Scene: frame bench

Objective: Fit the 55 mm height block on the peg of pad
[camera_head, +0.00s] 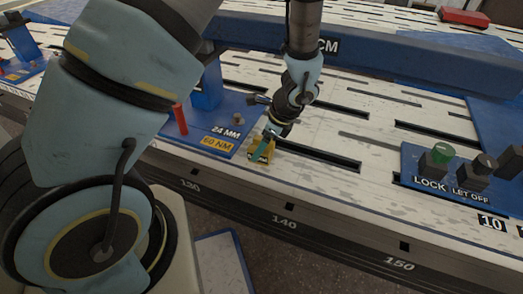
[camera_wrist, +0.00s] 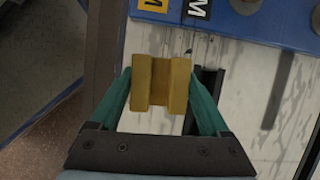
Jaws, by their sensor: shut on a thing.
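My gripper (camera_head: 267,138) is shut on a yellow block (camera_head: 261,151), low over the front part of the bench. In the wrist view the yellow block (camera_wrist: 160,82) has a groove down its middle, and a teal finger of my gripper (camera_wrist: 160,95) presses each side. Its height marking cannot be read. A blue plate (camera_head: 207,131) marked "24 MM" and "50 NM" lies just left of my gripper. A small grey peg-like part (camera_head: 238,118) stands on it; I cannot tell whether it is the pad's peg. I cannot tell whether the block touches the bench.
The pale bench top (camera_head: 345,185) has several dark slots. A red pin (camera_head: 180,119) stands on the blue plate. A blue beam (camera_head: 400,62) runs behind. The bench front edge is close.

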